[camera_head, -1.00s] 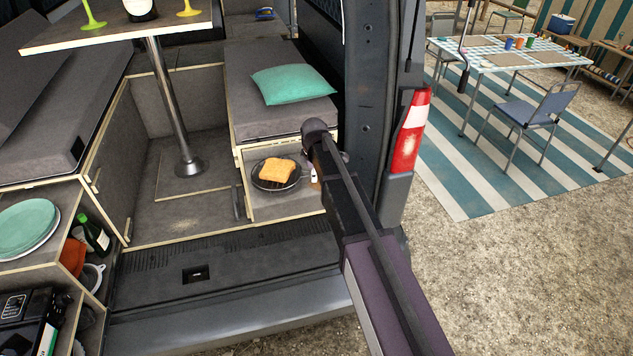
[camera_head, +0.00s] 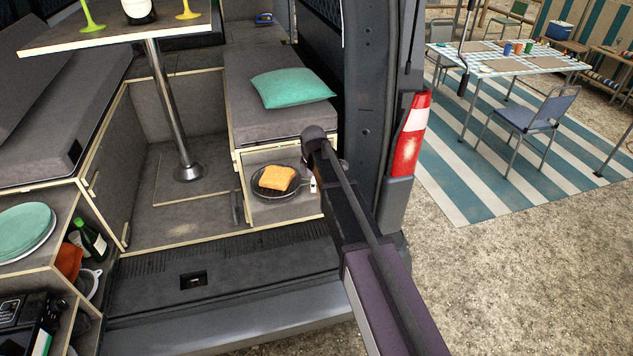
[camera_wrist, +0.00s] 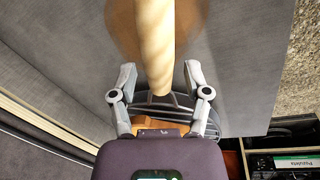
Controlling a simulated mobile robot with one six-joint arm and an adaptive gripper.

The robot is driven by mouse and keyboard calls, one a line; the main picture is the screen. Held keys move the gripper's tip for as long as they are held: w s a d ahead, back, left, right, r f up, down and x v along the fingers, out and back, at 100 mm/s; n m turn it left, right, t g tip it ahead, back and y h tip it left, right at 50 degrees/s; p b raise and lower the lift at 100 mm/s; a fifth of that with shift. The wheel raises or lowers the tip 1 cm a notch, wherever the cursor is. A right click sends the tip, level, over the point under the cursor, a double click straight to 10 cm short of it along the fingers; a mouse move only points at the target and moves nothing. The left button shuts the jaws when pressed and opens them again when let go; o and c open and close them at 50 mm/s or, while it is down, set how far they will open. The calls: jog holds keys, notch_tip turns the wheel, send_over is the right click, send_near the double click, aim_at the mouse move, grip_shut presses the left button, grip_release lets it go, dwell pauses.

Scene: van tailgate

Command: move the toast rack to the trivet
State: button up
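The toast rack (camera_head: 262,189) is a round dark wire rack with a golden slice of toast (camera_head: 276,179) on it. It shows at the bench end, left of my arm's tip. In the wrist view, its dark bars (camera_wrist: 172,101) lie below my gripper (camera_wrist: 159,72), and a pale twisted handle (camera_wrist: 155,35) runs up between the fingers. The fingers flank the handle closely; their contact is hard to see. A round brown disc, apparently the trivet (camera_wrist: 122,28), lies on a grey surface behind the handle.
The bench with a teal pillow (camera_head: 291,87) is behind the rack. A table leg (camera_head: 170,110) stands to the left. A kitchen unit with teal plates (camera_head: 24,228) is at far left. The van's rear pillar and tail lamp (camera_head: 411,135) are close right of my arm.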

jog(key=shift+r, duration=0.15)
notch_tip(320, 180, up, 12)
jog(key=s+p, duration=0.2)
jog(key=p, duration=1)
dwell(1.0)
jog(key=s+d+f+m+g+b, duration=0.1)
jog(key=s+d+f+m+b, duration=0.3)
jog(key=s+d+m, duration=0.4)
jog(key=s+d+f+m+b, duration=0.3)
jog(key=s+d+m, duration=0.5)
jog(key=s, duration=0.7)
jog(key=shift+s+d+f+m+g+b, duration=0.4)
jog(key=shift+d+f, duration=0.25)
jog(key=shift+d, duration=0.5)
